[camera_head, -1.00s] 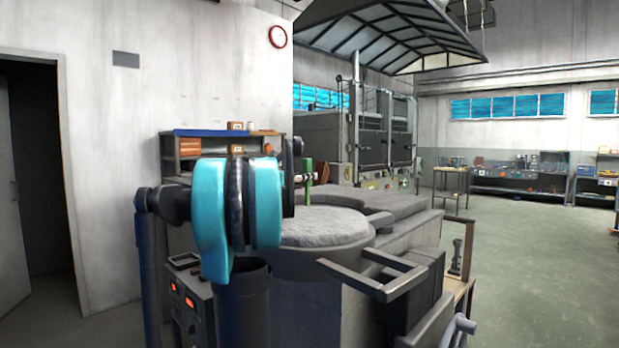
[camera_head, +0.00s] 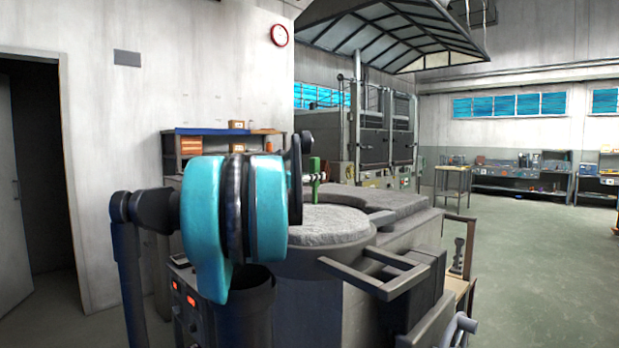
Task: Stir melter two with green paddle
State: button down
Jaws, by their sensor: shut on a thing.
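The green paddle (camera_head: 315,180) is upright behind the dark end of my arm. My gripper (camera_head: 308,178) is mostly hidden by my teal and black arm links; the little that shows is at the paddle, and it is shut on it. A round melter (camera_head: 325,265) with a grey, rough top surface (camera_head: 330,226) stands right of and below my arm. The paddle's lower end shows at the far edge of this surface; I cannot tell whether it touches or is in it. No label tells which melter this is.
A dark metal bracket (camera_head: 385,288) juts out from the melter's front. A grey slab-like top (camera_head: 395,204) lies behind it. A control box with red displays (camera_head: 188,300) stands at lower left. Shelving (camera_head: 190,150) is at the wall. The floor (camera_head: 540,260) at right is clear.

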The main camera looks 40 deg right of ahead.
jog(key=shift+d, duration=0.1)
jog(key=d, duration=0.2)
jog(key=s+d, duration=0.1)
jog(key=shift+d, duration=0.4)
jog(key=w+d, duration=0.2)
jog(key=w, duration=0.1)
jog(key=shift+w, duration=0.3)
dwell(0.3)
jog(key=shift+r, duration=0.1)
notch_tip(320, 180, up, 11)
dwell(1.0)
dwell(0.8)
